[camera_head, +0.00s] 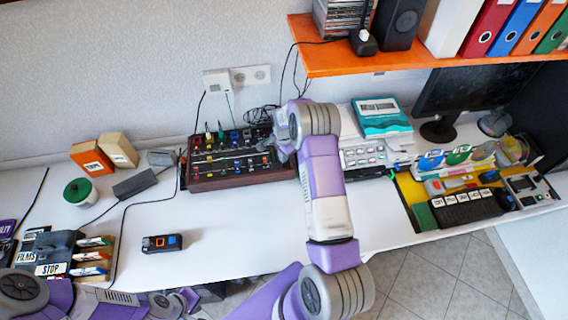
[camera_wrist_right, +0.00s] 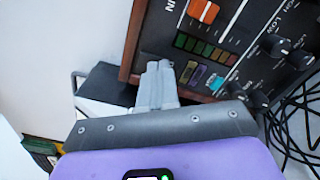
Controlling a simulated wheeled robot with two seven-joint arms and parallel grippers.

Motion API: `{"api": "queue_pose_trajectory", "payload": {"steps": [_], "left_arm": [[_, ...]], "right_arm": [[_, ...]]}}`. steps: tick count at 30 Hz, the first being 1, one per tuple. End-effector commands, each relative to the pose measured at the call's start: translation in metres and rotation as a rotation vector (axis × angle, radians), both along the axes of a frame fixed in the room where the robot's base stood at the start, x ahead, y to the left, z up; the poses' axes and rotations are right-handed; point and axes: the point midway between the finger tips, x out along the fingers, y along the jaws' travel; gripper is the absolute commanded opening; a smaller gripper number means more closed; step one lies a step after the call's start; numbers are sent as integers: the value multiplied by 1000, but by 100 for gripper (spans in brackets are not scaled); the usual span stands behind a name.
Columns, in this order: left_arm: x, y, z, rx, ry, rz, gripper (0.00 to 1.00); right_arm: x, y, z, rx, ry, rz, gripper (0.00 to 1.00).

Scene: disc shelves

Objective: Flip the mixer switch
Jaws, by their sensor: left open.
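The mixer (camera_head: 225,180), a dark panel in a brown case with many knobs and coloured parts, stands against the wall in the head view. In the right wrist view its panel (camera_wrist_right: 232,45) shows an orange-red switch (camera_wrist_right: 203,11), black knobs and rows of coloured buttons. My right gripper (camera_head: 281,147) is at the mixer's right end, partly hidden by my arm. In the wrist view its grey fingers (camera_wrist_right: 157,82) are together and empty, over the panel's edge and apart from the orange-red switch. My left gripper (camera_head: 175,303) is open and low at the table's front edge.
A small black device (camera_head: 162,243) lies on the table before the mixer. A green-lidded jar (camera_head: 80,191) and two boxes stand left. Cables lie behind the mixer. The front middle table is clear.

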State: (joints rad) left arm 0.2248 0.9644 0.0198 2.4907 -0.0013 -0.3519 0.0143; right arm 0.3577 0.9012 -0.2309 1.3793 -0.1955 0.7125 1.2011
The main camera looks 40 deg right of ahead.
Motion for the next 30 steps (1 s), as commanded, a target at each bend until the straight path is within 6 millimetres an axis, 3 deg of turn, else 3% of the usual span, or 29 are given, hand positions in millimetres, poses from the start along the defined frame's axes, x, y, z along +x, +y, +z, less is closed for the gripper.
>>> {"api": "queue_pose_trajectory", "payload": {"steps": [5, 30], "left_arm": [[0, 0, 3, 0, 0, 0, 43], [0, 0, 39, 0, 0, 0, 43]], "right_arm": [[-2, 1, 3, 3, 6, 0, 0], [-1, 1, 69, 2, 4, 0, 0]]}}
